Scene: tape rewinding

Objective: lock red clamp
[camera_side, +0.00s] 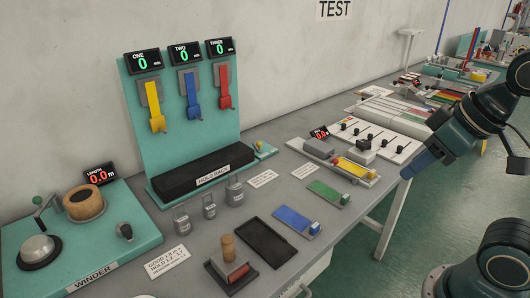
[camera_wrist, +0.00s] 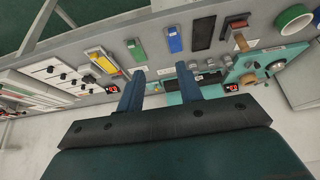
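A red hook-like piece (camera_side: 224,87) hangs under display THREE on the teal board. I cannot tell which of these is the red clamp. My gripper (camera_side: 416,165) is in the air at the right, away from both. In the wrist view its blue fingers (camera_wrist: 160,95) are apart with nothing held between them.
A teal winder base (camera_side: 135,220) stands at the left. A yellow piece (camera_side: 356,168) and a slider panel (camera_side: 380,138) are farther right.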

